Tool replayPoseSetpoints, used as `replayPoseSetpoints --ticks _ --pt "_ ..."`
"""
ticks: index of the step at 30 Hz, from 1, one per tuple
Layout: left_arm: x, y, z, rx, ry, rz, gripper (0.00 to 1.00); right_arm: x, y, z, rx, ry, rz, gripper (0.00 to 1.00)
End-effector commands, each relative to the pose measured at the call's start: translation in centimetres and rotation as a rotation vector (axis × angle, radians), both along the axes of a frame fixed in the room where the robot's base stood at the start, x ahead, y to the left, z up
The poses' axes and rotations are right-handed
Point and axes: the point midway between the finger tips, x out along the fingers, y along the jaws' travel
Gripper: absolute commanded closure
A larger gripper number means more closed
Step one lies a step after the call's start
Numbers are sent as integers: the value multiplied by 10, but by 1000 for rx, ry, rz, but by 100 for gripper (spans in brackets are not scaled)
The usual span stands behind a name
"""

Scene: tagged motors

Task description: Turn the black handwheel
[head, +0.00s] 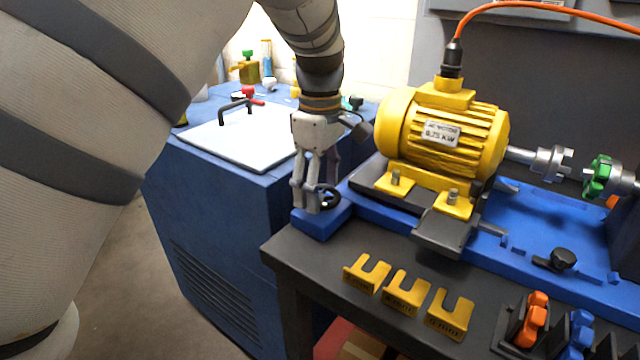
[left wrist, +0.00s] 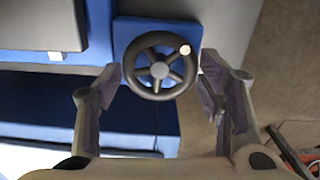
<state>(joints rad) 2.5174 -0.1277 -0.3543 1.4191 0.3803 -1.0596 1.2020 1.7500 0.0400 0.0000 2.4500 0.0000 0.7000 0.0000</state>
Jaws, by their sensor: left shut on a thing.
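The black handwheel (head: 329,197) sits at the left end of the blue motor base, low beside the table's corner. In the left wrist view the handwheel (left wrist: 158,66) faces the camera, with several spokes, a grey hub and a pale knob at the upper right of its rim. My left gripper (head: 316,204) reaches down onto it from above. In the head view the fingers hide part of the wheel. My right gripper is not in view.
A yellow motor (head: 440,130) with an orange cable stands just right of the gripper. Yellow slotted shims (head: 407,292) lie on the dark table (head: 330,268). A blue cabinet (head: 215,215) with a white top panel stands behind on the left.

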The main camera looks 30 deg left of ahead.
Motion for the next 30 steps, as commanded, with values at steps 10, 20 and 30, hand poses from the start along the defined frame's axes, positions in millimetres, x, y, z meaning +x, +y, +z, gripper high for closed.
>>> replayPoseSetpoints --ticks 10,20,30 --pt "-1 0 -3 1 8 321 66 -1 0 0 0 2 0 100" --pt "-1 -1 -3 0 7 564 66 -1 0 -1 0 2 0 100" --pt "-1 0 -3 1 8 692 66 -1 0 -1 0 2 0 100"
